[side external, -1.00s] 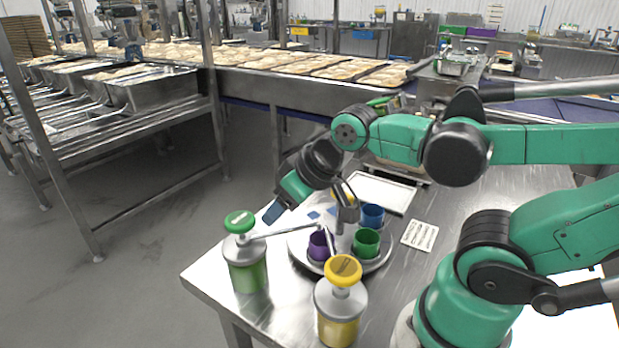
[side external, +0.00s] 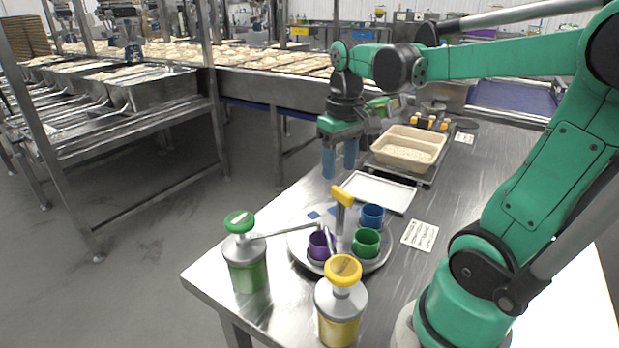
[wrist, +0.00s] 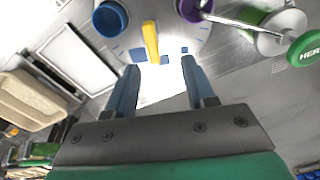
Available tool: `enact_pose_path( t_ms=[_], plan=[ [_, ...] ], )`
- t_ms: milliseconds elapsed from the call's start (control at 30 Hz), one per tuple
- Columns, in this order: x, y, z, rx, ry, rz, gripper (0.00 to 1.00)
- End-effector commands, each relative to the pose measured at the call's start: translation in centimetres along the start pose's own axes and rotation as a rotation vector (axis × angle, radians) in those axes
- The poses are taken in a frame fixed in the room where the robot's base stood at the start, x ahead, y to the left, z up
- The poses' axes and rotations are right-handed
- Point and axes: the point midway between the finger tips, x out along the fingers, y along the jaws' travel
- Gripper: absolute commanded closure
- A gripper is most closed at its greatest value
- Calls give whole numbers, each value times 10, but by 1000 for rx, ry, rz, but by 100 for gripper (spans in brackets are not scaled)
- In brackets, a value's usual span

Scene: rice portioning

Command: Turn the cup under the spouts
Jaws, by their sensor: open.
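A round metal turntable (side external: 296,252) on the table carries a purple cup (side external: 320,245), a green cup (side external: 366,242) and a blue cup (side external: 372,216). A yellow-topped upright handle (side external: 343,196) stands among them. A green-topped pump dispenser (side external: 244,255) and a yellow-topped one (side external: 341,302) stand at its near side, the green one's spout reaching over the purple cup. My gripper (side external: 340,172) is open and empty, fingers down, above and behind the turntable. In the wrist view, the yellow handle (wrist: 150,40) lies beyond my fingertips (wrist: 160,72), between the blue cup (wrist: 110,18) and the purple cup (wrist: 194,8).
A white tray (side external: 378,191) lies behind the turntable. Farther back, a beige tub of rice (side external: 408,148) sits on a stand. A white printed card (side external: 419,235) lies to the right. The table's left edge is close to the dispensers.

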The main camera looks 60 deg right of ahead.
Motion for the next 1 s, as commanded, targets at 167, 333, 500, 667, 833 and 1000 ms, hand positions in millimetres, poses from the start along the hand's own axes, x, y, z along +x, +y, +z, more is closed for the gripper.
enact_pose_path(
  t_ms=[167, 333, 500, 667, 833, 1000],
  plan=[
    [5, 10, 1, 25, -49, -7, 51],
    [25, 10, 2, 24, -46, -7, 51],
    [43, 9, 2, 23, -44, -7, 51],
    [53, 9, 3, 23, -43, -7, 51],
    [55, 9, 3, 23, -43, -7, 51],
    [54, 9, 3, 23, -43, -7, 63]
  ],
)
